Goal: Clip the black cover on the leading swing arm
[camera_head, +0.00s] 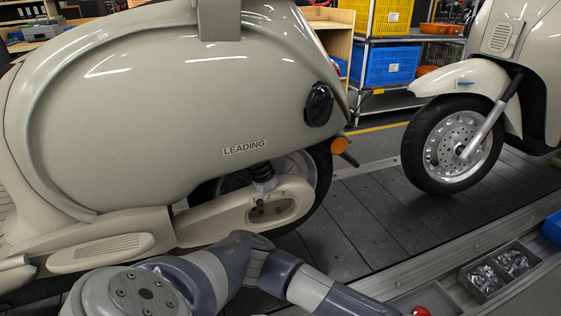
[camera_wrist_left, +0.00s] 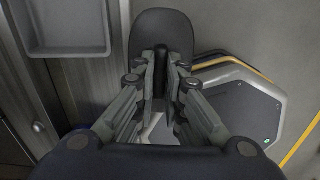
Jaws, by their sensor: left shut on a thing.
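The scooter marked LEADING (camera_head: 243,147) fills the left and middle of the head view. Its cream swing arm (camera_head: 225,222) runs low beside the rear wheel, with an open recess (camera_head: 272,209) in its side and no black cover on it. In the left wrist view my left gripper (camera_wrist_left: 161,65) is shut on the black cover (camera_wrist_left: 160,23), a dark rounded plate that extends beyond the fingertips. My left arm crosses the bottom of the head view; its gripper is outside that view. The cover is apart from the swing arm. My right gripper is in neither view.
A second scooter's front wheel (camera_head: 453,145) stands on the dark slat conveyor (camera_head: 345,225). Metal bins of small parts (camera_head: 483,279) and a blue bin (camera_head: 552,228) lie along the near edge. A grey tray (camera_wrist_left: 65,50) shows in the wrist view. Shelves stand behind.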

